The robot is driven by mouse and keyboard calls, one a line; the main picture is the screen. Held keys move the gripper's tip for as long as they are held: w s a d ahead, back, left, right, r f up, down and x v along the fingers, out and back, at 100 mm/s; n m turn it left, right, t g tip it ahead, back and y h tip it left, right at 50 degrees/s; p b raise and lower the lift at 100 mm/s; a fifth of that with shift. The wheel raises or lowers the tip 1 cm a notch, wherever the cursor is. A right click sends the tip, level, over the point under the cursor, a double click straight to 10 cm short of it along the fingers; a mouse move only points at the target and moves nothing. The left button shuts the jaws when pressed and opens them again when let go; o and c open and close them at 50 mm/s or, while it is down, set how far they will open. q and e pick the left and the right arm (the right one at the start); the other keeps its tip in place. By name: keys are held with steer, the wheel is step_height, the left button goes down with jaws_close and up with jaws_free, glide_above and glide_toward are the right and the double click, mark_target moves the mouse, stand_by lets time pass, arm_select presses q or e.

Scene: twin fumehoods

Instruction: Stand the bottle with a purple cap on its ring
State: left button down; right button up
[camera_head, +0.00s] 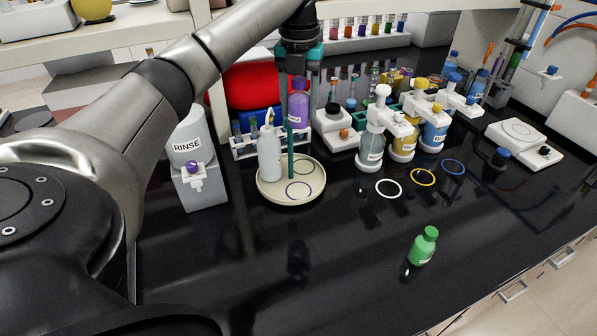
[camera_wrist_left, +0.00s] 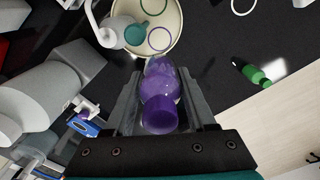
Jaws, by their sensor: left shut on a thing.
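The purple-capped bottle (camera_head: 298,105) hangs upright in my left gripper (camera_head: 299,82), above the round cream tray (camera_head: 265,192). In the left wrist view my left gripper (camera_wrist_left: 159,76) is shut on the bottle (camera_wrist_left: 160,108), with a finger on each side and the cap toward the camera. The purple ring (camera_head: 299,191) lies in the front part of the tray and looks empty; it also shows in the left wrist view (camera_wrist_left: 158,49), beyond the bottle. A green ring (camera_head: 311,163) lies behind it. My right gripper is not in view.
A white wash bottle (camera_head: 269,155) stands on the tray's left side, close to the rings. White, yellow and blue rings lie right of the tray, with capped bottles behind them. A green bottle (camera_head: 423,246) stands front right. The dark bench in front is clear.

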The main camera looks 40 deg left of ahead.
arm_select(q)
step_height(320, 180, down, 20)
steer(key=shift+b, duration=1.25)
steer(key=shift+f, duration=0.15)
steer(key=shift+c, duration=1.1)
jaws_free()
step_height(320, 180, up, 12)
steer(key=p, duration=0.1)
steer(key=shift+r, duration=0.2)
